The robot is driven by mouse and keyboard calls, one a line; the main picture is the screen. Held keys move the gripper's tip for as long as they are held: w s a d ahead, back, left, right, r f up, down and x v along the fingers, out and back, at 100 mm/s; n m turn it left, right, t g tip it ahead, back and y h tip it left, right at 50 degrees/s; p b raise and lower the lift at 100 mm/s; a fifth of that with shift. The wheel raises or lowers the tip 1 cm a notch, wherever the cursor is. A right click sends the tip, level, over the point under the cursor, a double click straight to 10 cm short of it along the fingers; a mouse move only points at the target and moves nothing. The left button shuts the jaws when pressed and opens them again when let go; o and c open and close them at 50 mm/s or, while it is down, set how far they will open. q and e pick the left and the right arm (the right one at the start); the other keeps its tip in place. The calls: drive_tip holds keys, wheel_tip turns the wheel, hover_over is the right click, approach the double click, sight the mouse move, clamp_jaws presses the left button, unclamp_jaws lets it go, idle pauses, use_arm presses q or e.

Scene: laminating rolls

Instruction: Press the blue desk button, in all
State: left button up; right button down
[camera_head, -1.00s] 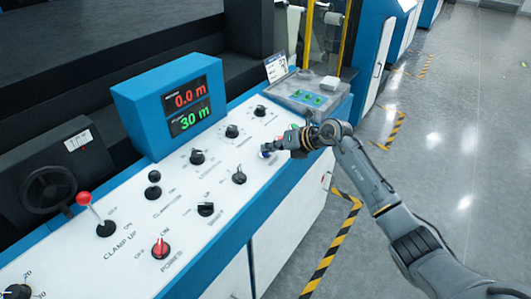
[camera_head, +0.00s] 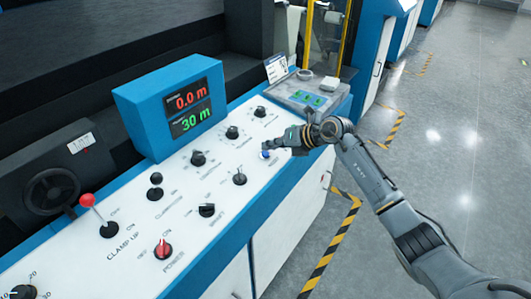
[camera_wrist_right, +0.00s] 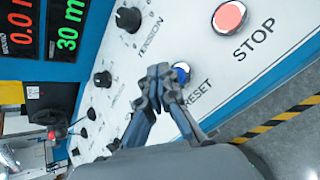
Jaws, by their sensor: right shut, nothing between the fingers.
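The blue button (camera_head: 265,154) sits on the white sloping control panel, by the RESET label. In the right wrist view the blue button (camera_wrist_right: 182,70) shows just beyond my fingertips, partly covered by them. My right gripper (camera_head: 284,144) is shut and empty, up and to the right of the button in the head view. Its closed fingers also show in the right wrist view (camera_wrist_right: 163,82). The tips appear a little apart from the button, but the exact gap is hard to tell. My left gripper is not in view.
A red STOP button (camera_wrist_right: 229,17) is close to the blue one. Black knobs (camera_head: 239,177), a red power knob (camera_head: 163,249) and a red-tipped lever (camera_head: 87,200) stand on the panel. The display (camera_head: 187,107) reads 0.0 m and 30 m. Open floor lies right.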

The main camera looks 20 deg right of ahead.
drive_tip(key=r+p, duration=0.2)
drive_tip(key=r, duration=0.1)
drive_tip(key=r+p, duration=0.2)
drive_tip(key=shift+s+d, duration=0.25)
drive_tip(key=shift+s, duration=0.15)
idle(0.4)
